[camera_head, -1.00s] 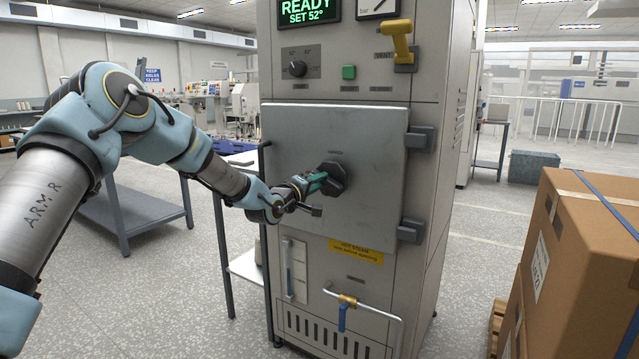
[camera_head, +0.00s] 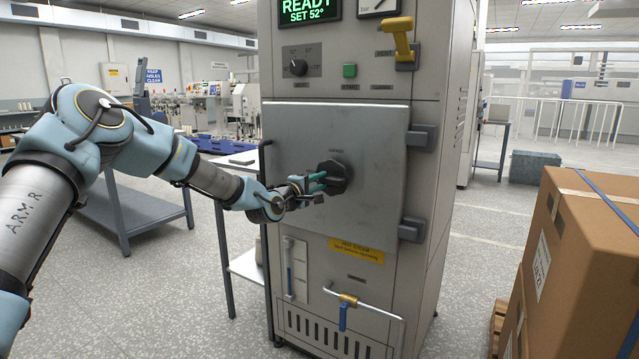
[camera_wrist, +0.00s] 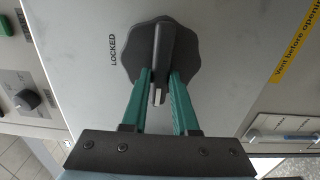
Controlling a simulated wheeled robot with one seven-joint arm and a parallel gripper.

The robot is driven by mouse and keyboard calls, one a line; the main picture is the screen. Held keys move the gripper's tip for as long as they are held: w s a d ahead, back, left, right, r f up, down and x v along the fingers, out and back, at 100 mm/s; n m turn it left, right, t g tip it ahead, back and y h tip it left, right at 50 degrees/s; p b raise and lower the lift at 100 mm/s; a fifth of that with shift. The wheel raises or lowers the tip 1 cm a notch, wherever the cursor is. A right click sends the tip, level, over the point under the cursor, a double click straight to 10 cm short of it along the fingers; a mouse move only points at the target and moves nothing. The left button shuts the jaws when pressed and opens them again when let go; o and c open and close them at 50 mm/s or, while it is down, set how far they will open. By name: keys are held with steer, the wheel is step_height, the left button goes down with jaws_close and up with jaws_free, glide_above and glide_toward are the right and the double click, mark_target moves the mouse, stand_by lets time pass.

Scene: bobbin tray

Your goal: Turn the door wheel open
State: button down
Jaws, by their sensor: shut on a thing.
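The door wheel (camera_head: 335,177) is a dark, lobed knob in the middle of the grey cabinet door (camera_head: 290,135). In the wrist view the wheel (camera_wrist: 190,55) has a raised bar (camera_wrist: 163,50) across it, with the word LOCKED (camera_wrist: 113,50) printed beside it. My gripper (camera_head: 320,182) reaches the wheel from the left, its green fingers at the wheel's front. In the wrist view my gripper (camera_wrist: 161,78) has one finger on each side of the bar and is shut on it. The door looks closed. The exact finger contact is hard to see.
A yellow vent handle (camera_head: 398,40) and a knob (camera_head: 298,68) sit above the door. A blue-handled valve pipe (camera_head: 345,300) is below. Cardboard boxes (camera_head: 580,260) stand at the right, a table (camera_head: 130,205) at the left. Open floor lies between cabinet and boxes.

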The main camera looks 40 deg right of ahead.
steer(key=c, duration=0.7)
jaws_free()
steer(key=shift+a, duration=0.1)
steer(key=b+v, duration=0.1)
steer(key=v, duration=0.9)
steer(key=shift+s+a, duration=0.1)
steer(key=shift+a, duration=0.2)
